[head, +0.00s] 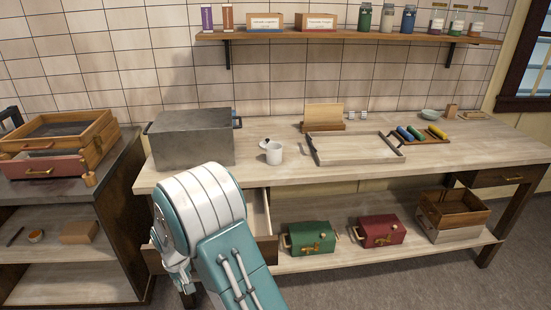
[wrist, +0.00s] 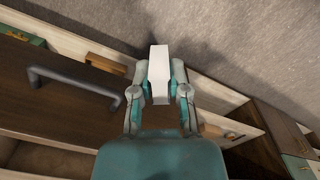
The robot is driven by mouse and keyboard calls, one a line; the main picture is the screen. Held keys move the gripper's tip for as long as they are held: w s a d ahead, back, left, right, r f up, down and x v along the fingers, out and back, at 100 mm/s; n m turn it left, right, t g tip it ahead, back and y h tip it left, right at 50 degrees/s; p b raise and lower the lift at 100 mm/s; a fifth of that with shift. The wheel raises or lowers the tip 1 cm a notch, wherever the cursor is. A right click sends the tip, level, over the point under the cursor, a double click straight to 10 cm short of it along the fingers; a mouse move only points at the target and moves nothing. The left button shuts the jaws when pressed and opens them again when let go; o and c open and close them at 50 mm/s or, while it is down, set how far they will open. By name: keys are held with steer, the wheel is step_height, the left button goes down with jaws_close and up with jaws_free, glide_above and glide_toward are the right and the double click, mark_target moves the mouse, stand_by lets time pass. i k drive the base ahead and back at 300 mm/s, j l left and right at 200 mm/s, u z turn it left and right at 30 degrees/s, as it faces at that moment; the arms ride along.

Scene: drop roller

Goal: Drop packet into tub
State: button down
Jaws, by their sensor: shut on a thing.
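A white block-like thing, which looks like the packet (wrist: 159,68), is between the fingers of my gripper (wrist: 160,88) in the wrist view. The gripper is shut on it, and its far end sticks out past the fingertips. The grey floor shows beyond it. In the head view, a grey metal box with dark side handles, which looks like the tub (head: 193,140), stands at the left end of the workbench. I cannot tell whether its top is open. My teal and white arm is in front of the bench, below the box. My fingers and the packet cannot be made out there.
An open drawer (head: 258,213) sticks out under the workbench (head: 480,150), beside my arm. A white mug (head: 273,153) stands right of the grey box, then a shallow tray (head: 352,147). Green (head: 311,238) and red (head: 383,231) boxes sit on the lower shelf.

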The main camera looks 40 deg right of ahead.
mark_target(274, 162)
steer(key=k+l+z, duration=0.15)
steer(key=k+z, duration=0.25)
steer(key=k, duration=0.2)
steer(key=i+z, duration=0.15)
steer(key=z, duration=0.25)
steer(key=i+j+z, duration=0.1)
steer(key=z, duration=0.35)
steer(key=j+z, duration=0.2)
steer(key=z, duration=0.2)
steer(key=i+j, duration=0.05)
